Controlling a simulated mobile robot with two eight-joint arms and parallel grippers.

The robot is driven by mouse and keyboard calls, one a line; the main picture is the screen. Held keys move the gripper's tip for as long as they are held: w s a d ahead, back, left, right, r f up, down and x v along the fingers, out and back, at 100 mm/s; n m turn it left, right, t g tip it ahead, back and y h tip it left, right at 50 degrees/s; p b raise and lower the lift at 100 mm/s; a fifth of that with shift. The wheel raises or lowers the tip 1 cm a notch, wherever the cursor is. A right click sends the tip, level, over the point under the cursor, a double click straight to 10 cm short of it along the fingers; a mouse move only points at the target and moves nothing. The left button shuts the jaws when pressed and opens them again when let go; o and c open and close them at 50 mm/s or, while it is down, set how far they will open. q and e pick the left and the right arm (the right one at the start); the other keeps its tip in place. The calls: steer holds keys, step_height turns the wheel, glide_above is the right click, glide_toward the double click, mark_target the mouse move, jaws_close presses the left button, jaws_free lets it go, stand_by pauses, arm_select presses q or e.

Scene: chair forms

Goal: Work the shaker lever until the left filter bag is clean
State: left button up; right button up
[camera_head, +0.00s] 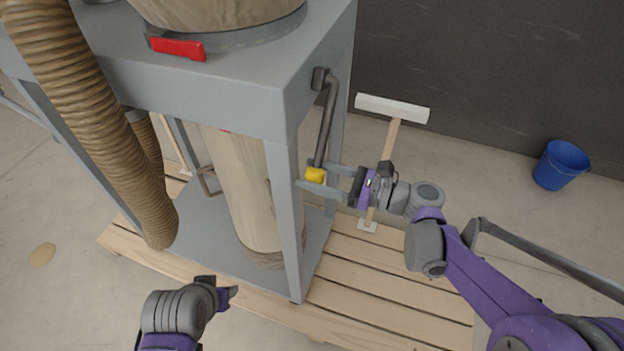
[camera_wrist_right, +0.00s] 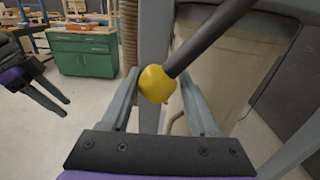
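The shaker lever (camera_head: 326,125) is a dark bent rod hanging from a pivot on the right side of the grey frame, with a yellow knob (camera_head: 316,175) at its lower end. My right gripper (camera_head: 318,178) is open around the knob. In the right wrist view, its fingers stand on either side of the knob (camera_wrist_right: 157,84), with small gaps. A beige upper bag (camera_head: 205,12) and a lower bag (camera_head: 240,190) show in the frame; I cannot tell how dirty they are. My left gripper (camera_head: 228,292) is low in front, away from the machine; its parted fingers also show in the right wrist view (camera_wrist_right: 58,98).
A ribbed tan hose (camera_head: 85,110) runs down the machine's left. A red latch (camera_head: 178,48) sits under the upper bag. The machine stands on a wooden pallet (camera_head: 375,285). A white-headed broom (camera_head: 392,108) stands behind my right gripper. A blue bucket (camera_head: 560,165) is at the far right.

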steer(key=shift+w+d+f+b, duration=0.2)
steer(key=shift+w+d+f, duration=0.05)
steer(key=shift+w+f, duration=0.25)
steer(key=shift+w+d+f+b, duration=0.2)
steer(key=shift+w+f, duration=0.2)
steer(key=shift+w, duration=0.05)
steer(key=shift+w+d+f, duration=0.1)
steer(key=shift+w, duration=0.15)
arm_select(q)
steer(key=shift+s+f, duration=0.3)
steer(key=shift+f, duration=0.65)
arm_select(e)
steer(key=shift+w, duration=0.1)
arm_select(q)
steer(key=shift+s+f+b, duration=0.15)
steer(key=shift+f+b, duration=0.5)
steer(key=shift+f, duration=0.1)
arm_select(e)
steer(key=w, duration=0.1)
steer(key=w+d+f, duration=0.1)
steer(key=w, duration=0.1)
steer(key=shift+w+d+f, duration=0.1)
steer(key=shift+w+d, duration=0.05)
steer(key=shift+d, duration=0.05)
